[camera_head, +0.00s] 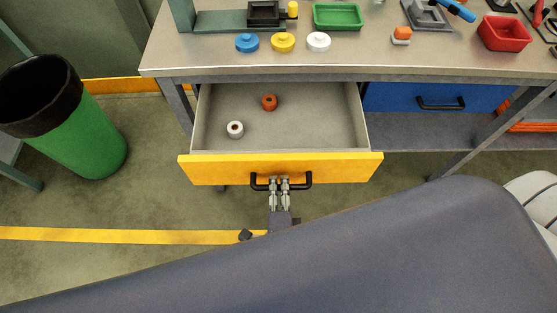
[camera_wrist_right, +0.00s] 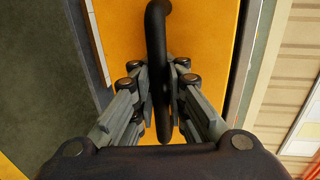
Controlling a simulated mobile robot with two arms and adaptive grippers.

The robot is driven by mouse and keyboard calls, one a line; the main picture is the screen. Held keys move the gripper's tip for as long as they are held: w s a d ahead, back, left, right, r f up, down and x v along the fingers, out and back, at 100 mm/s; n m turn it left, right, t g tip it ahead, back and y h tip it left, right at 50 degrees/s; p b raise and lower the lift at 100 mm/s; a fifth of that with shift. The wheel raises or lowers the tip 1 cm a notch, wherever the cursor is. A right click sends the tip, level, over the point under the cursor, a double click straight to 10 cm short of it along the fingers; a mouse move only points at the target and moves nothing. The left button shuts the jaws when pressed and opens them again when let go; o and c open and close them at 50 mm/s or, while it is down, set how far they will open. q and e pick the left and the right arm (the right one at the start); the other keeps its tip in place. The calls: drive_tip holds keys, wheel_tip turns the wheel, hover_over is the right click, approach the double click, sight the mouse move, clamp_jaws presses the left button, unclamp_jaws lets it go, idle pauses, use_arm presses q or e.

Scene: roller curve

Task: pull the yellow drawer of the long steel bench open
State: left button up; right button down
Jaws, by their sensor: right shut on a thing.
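The yellow drawer (camera_head: 225,170) of the steel bench (camera_head: 220,62) stands pulled well out in the head view, with its grey inside showing. An orange spool-like piece (camera_head: 269,102) and a white one (camera_head: 235,129) lie in it. My right gripper (camera_head: 280,182) is at the middle of the drawer's black handle (camera_head: 305,180). In the right wrist view the handle (camera_wrist_right: 156,35) runs between the fingers of the gripper (camera_wrist_right: 165,95), which are shut on it. The yellow front (camera_wrist_right: 205,35) is behind them. My left gripper is not in view.
A blue drawer (camera_head: 390,97) is closed to the right. A green bin (camera_head: 75,125) stands at the left. The bench top holds a green tray (camera_head: 338,16), a red tray (camera_head: 505,32) and several small parts. Bare floor lies left of the drawer.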

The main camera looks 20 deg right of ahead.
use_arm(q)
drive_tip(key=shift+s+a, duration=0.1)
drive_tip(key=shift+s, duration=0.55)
use_arm(e)
drive_tip(key=v, duration=0.4)
drive_tip(key=shift+s+f, duration=0.15)
drive_tip(key=shift+f, duration=0.15)
drive_tip(key=c, duration=1.6)
unclamp_jaws()
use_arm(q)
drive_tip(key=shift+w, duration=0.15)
